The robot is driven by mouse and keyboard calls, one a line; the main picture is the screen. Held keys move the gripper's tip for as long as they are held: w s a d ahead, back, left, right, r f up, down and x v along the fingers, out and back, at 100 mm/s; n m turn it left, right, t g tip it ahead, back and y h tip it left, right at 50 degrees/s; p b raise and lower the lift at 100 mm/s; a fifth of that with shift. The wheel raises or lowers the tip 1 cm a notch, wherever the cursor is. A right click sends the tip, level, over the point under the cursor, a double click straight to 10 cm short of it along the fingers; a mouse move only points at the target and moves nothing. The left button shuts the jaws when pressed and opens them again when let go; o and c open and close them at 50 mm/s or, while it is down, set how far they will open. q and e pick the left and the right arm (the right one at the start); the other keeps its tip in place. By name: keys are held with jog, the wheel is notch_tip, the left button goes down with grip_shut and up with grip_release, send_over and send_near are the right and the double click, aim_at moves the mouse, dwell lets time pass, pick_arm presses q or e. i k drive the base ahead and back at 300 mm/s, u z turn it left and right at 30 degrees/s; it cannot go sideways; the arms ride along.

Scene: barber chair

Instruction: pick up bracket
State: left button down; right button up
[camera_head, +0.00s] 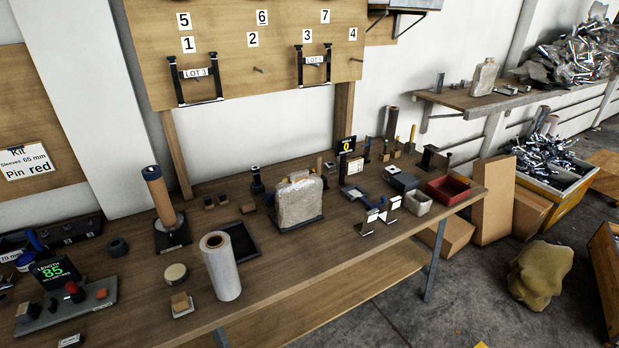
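No single item is clearly marked as the bracket. Two black bracket-like frames hang on the wooden peg board (235,20), each with a white LOT 3 tag. The left frame (180,87) hangs under number 1, and the right frame (300,66) under number 3. A small group of black, white and blue angled pieces (382,213) stands near the front edge of the workbench (290,262). Neither of my grippers shows in the head view.
A white roll (221,267), a brown roll on a black base (160,196) and a wrapped block (299,201) stand on the bench. A red bin (448,190) is at its right end. A metal-filled crate (550,190) and a sack (539,273) are on the floor.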

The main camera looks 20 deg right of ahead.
aim_at(366, 227)
jog(key=k, duration=0.5)
jog(key=z, duration=1.1)
jog(key=i, duration=0.8)
jog(key=u, duration=0.85)
